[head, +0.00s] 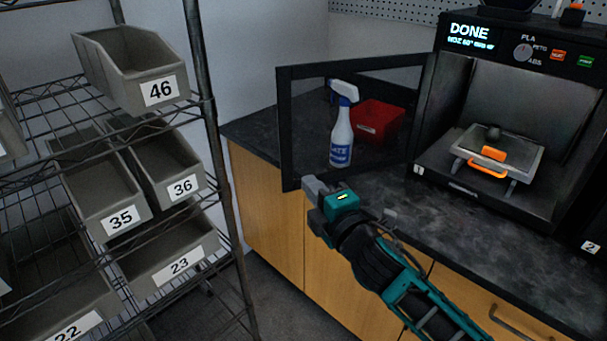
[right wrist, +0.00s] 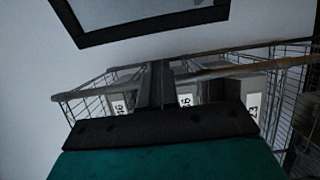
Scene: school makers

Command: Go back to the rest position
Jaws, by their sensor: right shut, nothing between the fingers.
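My right gripper (head: 312,187) is in front of the wooden cabinet, just below the lower left corner of the printer's open door (head: 290,130). Its fingers are shut with nothing between them. In the right wrist view the closed fingers (right wrist: 160,85) point toward the wire shelf and its bins. The same dark door frame (right wrist: 150,22) crosses the top of that view. My left gripper does not show in either view.
A wire shelf (head: 215,130) with numbered grey bins stands at the left. On the dark counter (head: 385,195) are a spray bottle (head: 341,135), a red bin (head: 378,120) and a 3D printer (head: 440,130) reading DONE. An orange part (head: 493,153) lies on the printer's plate.

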